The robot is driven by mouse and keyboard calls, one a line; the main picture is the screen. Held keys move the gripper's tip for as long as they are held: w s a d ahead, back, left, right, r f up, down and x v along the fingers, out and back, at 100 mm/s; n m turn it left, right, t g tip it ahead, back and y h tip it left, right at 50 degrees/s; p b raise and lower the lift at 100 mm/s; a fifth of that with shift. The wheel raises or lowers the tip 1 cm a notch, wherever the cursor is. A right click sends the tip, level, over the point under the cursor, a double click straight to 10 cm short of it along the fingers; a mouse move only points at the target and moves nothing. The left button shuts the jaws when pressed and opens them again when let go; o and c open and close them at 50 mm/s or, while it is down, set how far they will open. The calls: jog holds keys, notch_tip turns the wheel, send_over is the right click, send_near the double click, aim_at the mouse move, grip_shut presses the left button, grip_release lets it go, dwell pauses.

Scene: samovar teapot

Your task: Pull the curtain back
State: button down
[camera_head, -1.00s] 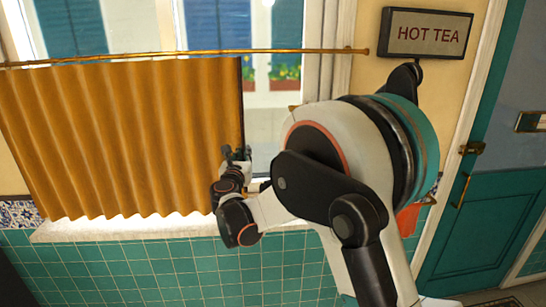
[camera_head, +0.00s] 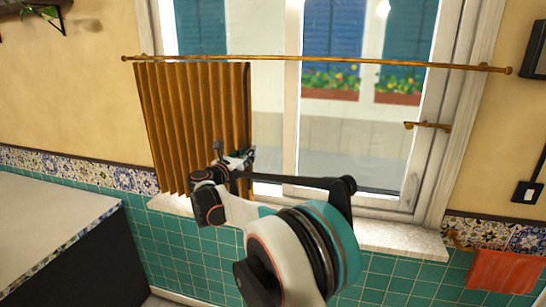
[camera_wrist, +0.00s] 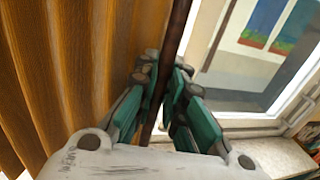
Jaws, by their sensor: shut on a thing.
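The orange-brown pleated curtain (camera_head: 185,120) hangs from a brass rod (camera_head: 320,62) and is bunched over the left part of the window. Its right edge is a dark vertical strip. My gripper (camera_head: 240,160) is at that right edge, in the lower half of the curtain. In the wrist view the fingers of my gripper (camera_wrist: 163,90) are shut on the curtain's dark edge strip, and the curtain (camera_wrist: 60,80) fills the left side with its folds.
The window (camera_head: 360,140) is uncovered right of the curtain, above a pale sill (camera_head: 390,238). A brass hook (camera_head: 427,126) is on the window's right part. A counter (camera_head: 50,220) stands at left. An orange cloth (camera_head: 503,272) hangs at lower right.

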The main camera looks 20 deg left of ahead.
aim_at(235, 148)
jog(key=a, duration=0.7)
jog(key=shift+p, duration=0.3)
jog(key=c, duration=1.9)
grip_release()
jog(key=shift+c, duration=0.2)
jog(key=s+a, duration=0.2)
jog(key=s, duration=0.9)
jog(key=shift+s+a, duration=0.2)
jog(key=shift+s, duration=0.2)
